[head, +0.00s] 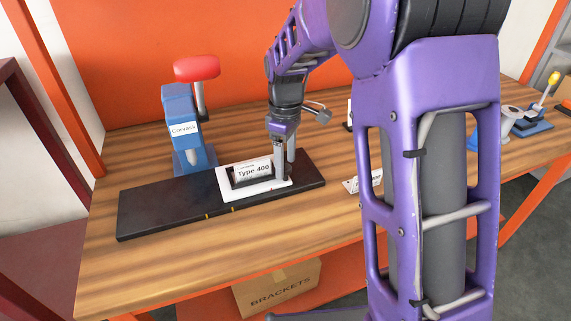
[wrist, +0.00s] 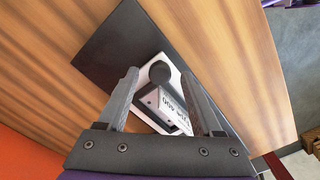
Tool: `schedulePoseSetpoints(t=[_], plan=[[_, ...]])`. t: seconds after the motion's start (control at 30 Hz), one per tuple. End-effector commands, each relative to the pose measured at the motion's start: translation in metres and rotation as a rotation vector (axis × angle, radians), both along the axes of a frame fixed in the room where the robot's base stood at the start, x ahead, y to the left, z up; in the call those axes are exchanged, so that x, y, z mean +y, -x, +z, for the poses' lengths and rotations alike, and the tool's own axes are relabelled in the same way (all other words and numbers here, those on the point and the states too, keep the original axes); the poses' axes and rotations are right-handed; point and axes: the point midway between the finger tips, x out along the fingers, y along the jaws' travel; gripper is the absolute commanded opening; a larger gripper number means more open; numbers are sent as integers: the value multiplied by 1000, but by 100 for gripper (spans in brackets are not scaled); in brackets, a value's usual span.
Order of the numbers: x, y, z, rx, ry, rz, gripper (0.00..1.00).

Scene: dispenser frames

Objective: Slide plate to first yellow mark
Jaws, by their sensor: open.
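A white plate (head: 227,188) with a "Type 400" label block (head: 253,171) rests on a long black board (head: 150,210), right of the board's middle. In the wrist view the plate (wrist: 178,75) also shows a dark round knob (wrist: 159,73). Two small yellow marks, one (head: 232,209) and another (head: 207,216), sit on the board's front edge near the plate's left part. My gripper (head: 285,168) is low over the plate's right end. Its fingers (wrist: 160,75) are open, one on each side of the knob. I cannot tell whether they touch it.
A blue dispenser (head: 181,115) with a red top (head: 197,69) stands behind the board at the left. More devices, one blue with a yellow knob (head: 553,78), stand at the far right. The wooden table (head: 140,270) is clear in front. A brackets box (head: 280,288) sits below.

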Motion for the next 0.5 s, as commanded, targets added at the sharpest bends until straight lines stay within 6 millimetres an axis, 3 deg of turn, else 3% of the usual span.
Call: schedulePoseSetpoints(t=[0.37,0.4,0.5], plan=[[0,0,-8,-1,0,0,67],[0,0,-8,-1,0,0,65],[0,0,-8,-1,0,0,47]])
